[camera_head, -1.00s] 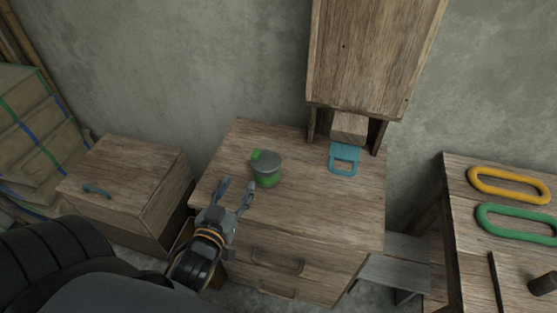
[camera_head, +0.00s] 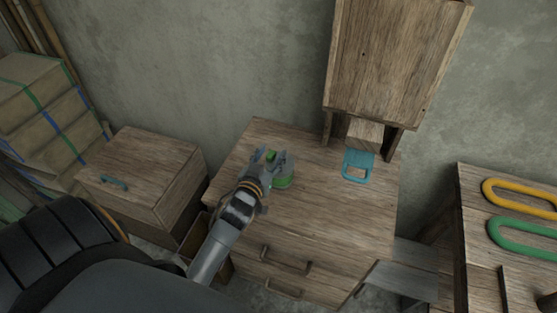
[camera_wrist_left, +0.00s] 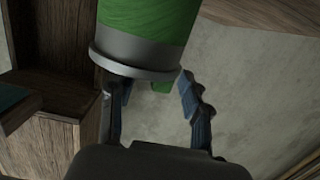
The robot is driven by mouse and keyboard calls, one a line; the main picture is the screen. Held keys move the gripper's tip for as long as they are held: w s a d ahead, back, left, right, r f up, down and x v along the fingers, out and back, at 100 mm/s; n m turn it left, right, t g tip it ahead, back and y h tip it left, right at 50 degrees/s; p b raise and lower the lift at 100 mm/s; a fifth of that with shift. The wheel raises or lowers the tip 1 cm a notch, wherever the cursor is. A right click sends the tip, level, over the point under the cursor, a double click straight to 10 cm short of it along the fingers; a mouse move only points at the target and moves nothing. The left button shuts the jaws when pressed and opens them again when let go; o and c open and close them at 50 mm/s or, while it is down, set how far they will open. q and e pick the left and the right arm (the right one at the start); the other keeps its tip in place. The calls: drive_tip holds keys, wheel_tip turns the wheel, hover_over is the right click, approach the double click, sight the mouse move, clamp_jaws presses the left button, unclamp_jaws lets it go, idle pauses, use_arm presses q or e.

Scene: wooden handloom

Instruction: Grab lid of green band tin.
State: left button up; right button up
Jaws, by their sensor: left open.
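The green band tin (camera_head: 283,182) stands on the wooden drawer cabinet, partly hidden by my left gripper (camera_head: 267,157) in the head view. My left gripper is open over the tin's lid side. In the left wrist view the tin's green band (camera_wrist_left: 150,18) is at the top, with a grey lid rim (camera_wrist_left: 133,62) below it. My right gripper is not in view.
The drawer cabinet (camera_head: 325,218) has free top around the tin. A low wooden chest (camera_head: 140,175) stands left. Yellow (camera_head: 515,187) and green (camera_head: 520,233) loops lie on the right table.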

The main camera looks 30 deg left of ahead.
use_arm(q)
drive_tip(key=shift+c, duration=0.4)
clamp_jaws()
drive_tip(key=shift+r, duration=0.1)
